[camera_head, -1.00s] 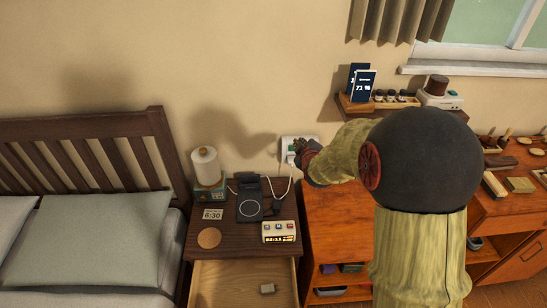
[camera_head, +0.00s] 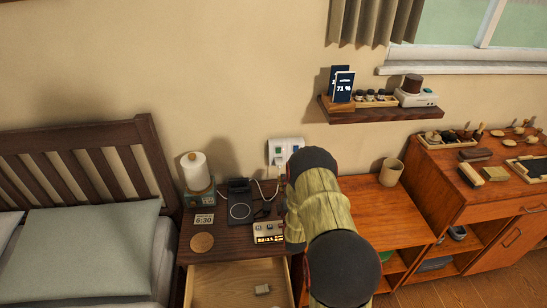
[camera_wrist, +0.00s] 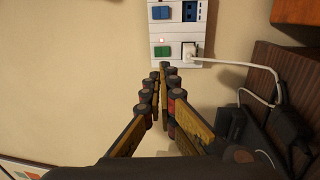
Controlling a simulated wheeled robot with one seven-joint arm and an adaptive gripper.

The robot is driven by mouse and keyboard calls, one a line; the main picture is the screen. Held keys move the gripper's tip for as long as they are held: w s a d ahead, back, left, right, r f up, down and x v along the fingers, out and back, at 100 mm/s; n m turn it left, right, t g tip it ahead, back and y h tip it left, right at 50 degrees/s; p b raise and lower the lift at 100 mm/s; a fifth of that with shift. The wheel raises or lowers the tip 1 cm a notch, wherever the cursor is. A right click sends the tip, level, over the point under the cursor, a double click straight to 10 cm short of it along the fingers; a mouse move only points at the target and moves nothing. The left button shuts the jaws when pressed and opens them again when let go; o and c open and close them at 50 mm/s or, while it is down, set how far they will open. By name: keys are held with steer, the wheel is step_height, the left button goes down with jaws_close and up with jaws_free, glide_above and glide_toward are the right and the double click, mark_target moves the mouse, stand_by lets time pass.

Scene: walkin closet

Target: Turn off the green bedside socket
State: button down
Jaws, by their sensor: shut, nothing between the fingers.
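The white socket panel (camera_wrist: 177,29) is on the wall at the top of the wrist view. It also shows in the head view (camera_head: 285,146), partly behind my arm. Contact cannot be judged. My arm hides it in the head view.
A white cord (camera_wrist: 235,68) runs right from the plug to a dark adapter (camera_wrist: 294,128). A wooden cabinet (camera_head: 370,215) stands right of my arm.

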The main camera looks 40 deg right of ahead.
mark_target(278, 150)
steer(key=b+x, duration=0.3)
steer(key=x, duration=1)
steer(key=shift+w+d+b, duration=0.1)
steer(key=shift+b, duration=0.25)
steer(key=shift+w+d+r, duration=0.1)
steer(key=shift+w+d, duration=0.1)
steer(key=shift+w, duration=0.1)
